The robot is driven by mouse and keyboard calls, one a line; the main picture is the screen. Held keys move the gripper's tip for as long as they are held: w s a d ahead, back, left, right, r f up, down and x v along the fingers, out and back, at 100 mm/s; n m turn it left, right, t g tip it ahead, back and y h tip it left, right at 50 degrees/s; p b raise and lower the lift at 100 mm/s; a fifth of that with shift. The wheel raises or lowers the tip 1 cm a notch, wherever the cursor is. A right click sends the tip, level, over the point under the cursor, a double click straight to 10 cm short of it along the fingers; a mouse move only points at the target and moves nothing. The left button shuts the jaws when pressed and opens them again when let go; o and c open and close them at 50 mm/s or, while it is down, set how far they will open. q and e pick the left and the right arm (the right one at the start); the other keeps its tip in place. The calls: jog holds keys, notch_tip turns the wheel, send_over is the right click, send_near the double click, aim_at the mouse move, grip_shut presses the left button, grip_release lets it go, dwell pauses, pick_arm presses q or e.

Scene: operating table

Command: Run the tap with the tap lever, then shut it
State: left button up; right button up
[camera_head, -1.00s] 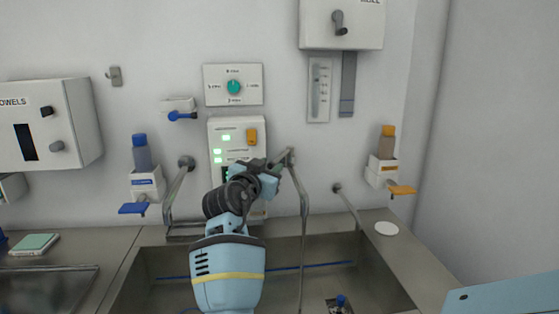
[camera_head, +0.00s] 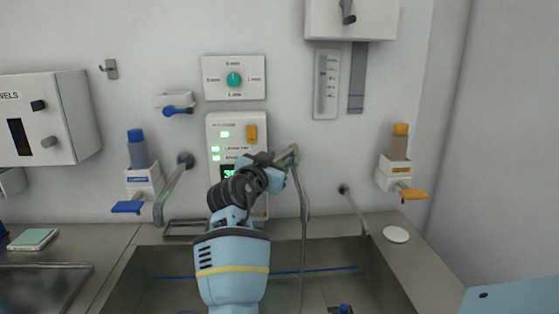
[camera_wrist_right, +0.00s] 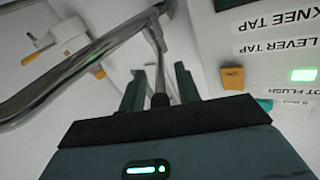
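The middle tap's bent metal spout (camera_head: 301,190) hangs over the sink. A thin vertical streak below its mouth looks like running water. My right gripper (camera_head: 284,158) is at the top of this tap, in front of the wall panel (camera_head: 220,122). In the right wrist view the thin metal tap lever (camera_wrist_right: 152,38) runs down between the two dark green fingers of the same gripper (camera_wrist_right: 159,85). The fingers stand apart, with gaps visible beside the lever. The lever's base is partly hidden in the head view. My left gripper is not in view.
The panel's LEVER TAP label (camera_wrist_right: 281,45) has a lit green lamp near it. Two other spouts stand left (camera_head: 173,188) and right (camera_head: 354,209). Soap dispensers hang left (camera_head: 143,180) and right (camera_head: 396,168). The steel sink (camera_head: 390,285) lies below.

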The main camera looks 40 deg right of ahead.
dwell(0.3)
grip_shut()
dwell(0.3)
